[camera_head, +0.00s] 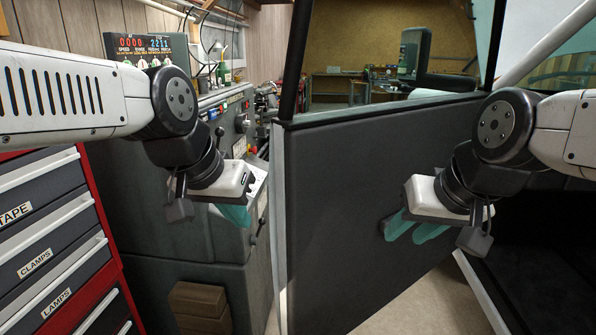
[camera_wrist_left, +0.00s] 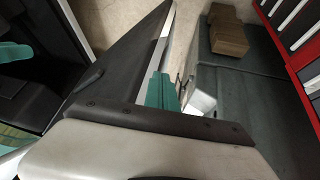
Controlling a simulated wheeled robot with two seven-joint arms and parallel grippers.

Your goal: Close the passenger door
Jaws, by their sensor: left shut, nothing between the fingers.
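The passenger door (camera_head: 365,200) stands open in the middle of the head view, with its dark inner panel and window frame showing. In the left wrist view the door (camera_wrist_left: 115,75) is a dark wedge. My left gripper (camera_head: 236,214) is shut and empty, left of the door's pale free edge; its teal fingertips (camera_wrist_left: 161,92) appear close by that edge in the wrist view, and contact cannot be told. My right gripper (camera_head: 411,229) is in front of the inner panel, its teal fingers apart with nothing seen between them. The door's outer face is hidden.
A grey machine (camera_head: 190,240) with a digital display stands close to the left of the door. A red drawer cabinet (camera_head: 95,215) stands at the far left. The door mirror (camera_head: 414,52) shows through the window. The dark cab opening (camera_head: 540,270) is at right.

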